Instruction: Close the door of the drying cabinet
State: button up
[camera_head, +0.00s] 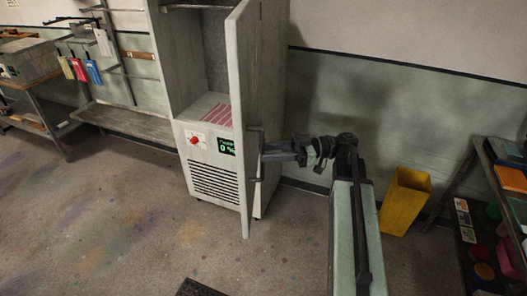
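The drying cabinet (210,172) stands upright against the wall, left of centre. It has a red knob, a small green-lit display and a louvred vent on its lower front. Its tall grey door (246,110) stands open, hinged on the right side and seen nearly edge-on. Pink-striped material (217,115) lies on the floor of the open compartment. A dark bar handle (257,179) runs upright on the door's outer face. My gripper (266,153) is at the right of the door, close to the upper part of the handle. Its fingertips are too small and dark to tell whether they touch or grip it.
A yellow bin (404,201) stands by the wall to the right of my arm. A shelf (490,165) with colourful items is at the far right. A rack and a workbench (42,92) are at the left. The floor before the cabinet is mostly clear, with a dark mat (199,289) at the bottom.

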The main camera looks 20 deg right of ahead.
jog(key=shift+w+a, duration=0.15)
jog(key=shift+a, duration=1.05)
grip_shut()
jog(key=shift+f, duration=0.15)
